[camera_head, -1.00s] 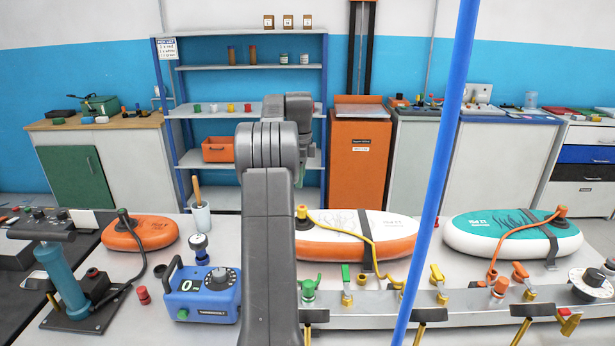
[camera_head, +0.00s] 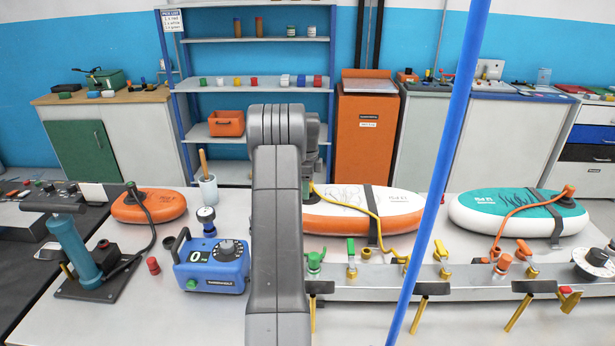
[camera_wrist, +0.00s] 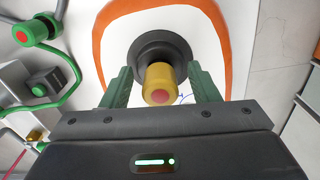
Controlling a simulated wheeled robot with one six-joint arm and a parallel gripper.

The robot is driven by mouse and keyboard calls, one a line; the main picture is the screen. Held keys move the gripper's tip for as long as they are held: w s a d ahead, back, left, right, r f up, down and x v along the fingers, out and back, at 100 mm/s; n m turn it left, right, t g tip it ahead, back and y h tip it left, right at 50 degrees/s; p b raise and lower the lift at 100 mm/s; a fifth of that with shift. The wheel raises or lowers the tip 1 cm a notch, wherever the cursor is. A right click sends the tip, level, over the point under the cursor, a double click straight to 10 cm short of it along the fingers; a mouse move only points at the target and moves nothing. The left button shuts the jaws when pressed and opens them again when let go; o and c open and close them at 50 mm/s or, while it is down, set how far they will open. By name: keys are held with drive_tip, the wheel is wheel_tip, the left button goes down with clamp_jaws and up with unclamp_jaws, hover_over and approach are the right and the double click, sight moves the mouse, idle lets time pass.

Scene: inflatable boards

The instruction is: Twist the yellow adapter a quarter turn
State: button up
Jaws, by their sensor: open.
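The yellow adapter (camera_wrist: 161,78), with a red end face, stands on a round black valve base (camera_wrist: 152,50) in the wrist view. The base sits on the orange-and-white inflatable board (camera_wrist: 205,17). My gripper (camera_wrist: 160,88) is open, with one green finger on each side of the adapter. A gap shows on both sides, so the fingers appear apart from it. In the head view my arm hides the adapter at the left end of this board (camera_head: 345,222). A yellow hose (camera_head: 372,213) runs from there across the board to the front rail.
A blue pump box reading 0 (camera_head: 210,266) stands left of my arm. A metal rail (camera_head: 360,285) with several coloured valves runs along the front. A blue pole (camera_head: 440,170) crosses the view. A white-and-teal board (camera_head: 490,212) lies at right. A green hose and cap (camera_wrist: 35,30) show at upper left in the wrist view.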

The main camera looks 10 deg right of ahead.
drive_tip(key=shift+f, duration=0.15)
drive_tip(key=shift+c, duration=0.4)
drive_tip(key=c, duration=1)
drive_tip(key=shift+o, duration=1)
drive_tip(key=shift+c, duration=0.6)
drive_tip(key=m+p, duration=0.1)
drive_tip(key=m, duration=0.2)
drive_tip(key=shift+m+p, duration=0.35)
drive_tip(key=shift+m, duration=0.75)
